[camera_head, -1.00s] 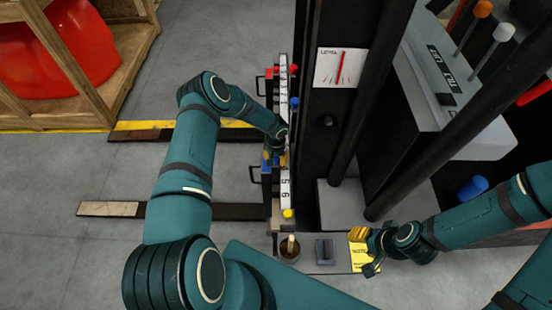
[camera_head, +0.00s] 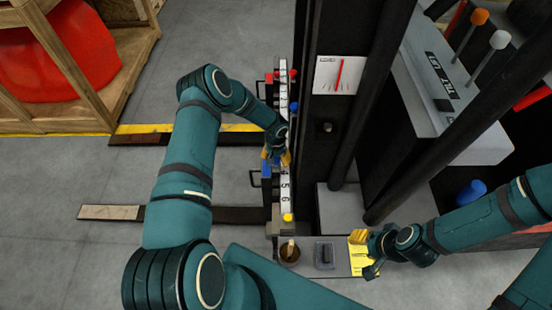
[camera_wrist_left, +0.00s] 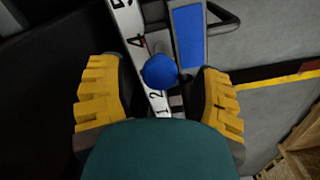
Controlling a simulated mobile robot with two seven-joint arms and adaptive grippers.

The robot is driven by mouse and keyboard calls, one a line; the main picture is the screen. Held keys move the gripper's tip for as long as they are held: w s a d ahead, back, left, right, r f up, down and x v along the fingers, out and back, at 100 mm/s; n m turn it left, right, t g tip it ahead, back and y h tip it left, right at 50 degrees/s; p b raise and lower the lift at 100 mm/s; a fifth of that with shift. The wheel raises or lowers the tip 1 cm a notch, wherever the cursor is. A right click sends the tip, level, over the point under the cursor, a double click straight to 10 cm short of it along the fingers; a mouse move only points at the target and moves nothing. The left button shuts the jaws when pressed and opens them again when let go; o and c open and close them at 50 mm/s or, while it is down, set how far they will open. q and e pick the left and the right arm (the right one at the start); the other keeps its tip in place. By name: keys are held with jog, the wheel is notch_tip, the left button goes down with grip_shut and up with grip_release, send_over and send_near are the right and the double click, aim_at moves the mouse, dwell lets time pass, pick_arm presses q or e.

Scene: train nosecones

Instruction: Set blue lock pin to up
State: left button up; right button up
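A numbered white scale strip (camera_head: 284,182) runs along the dark upright, with a blue ball knob (camera_head: 294,103) on it, apparently the blue lock pin. My left gripper (camera_head: 276,156) is at the strip, lower in the picture than that knob. In the left wrist view a blue ball (camera_wrist_left: 160,71) lies between my two yellow fingers, with gaps on both sides. The fingers are open and do not touch it. The pin's shaft is mostly hidden behind the ball. My right gripper (camera_head: 366,253) is open and empty by a yellow label at the lower right.
A red knob (camera_head: 293,73) and a yellow knob (camera_head: 288,217) sit along the same strip. A blue panel (camera_wrist_left: 188,36) and a black handle (camera_wrist_left: 222,18) are beside the ball. A cup (camera_head: 289,252) and a grey tray (camera_head: 324,254) stand below.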

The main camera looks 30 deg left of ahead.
pick_arm(q)
jog(key=shift+r, duration=0.1)
notch_tip(320, 180, up, 12)
dwell(0.7)
dwell(0.4)
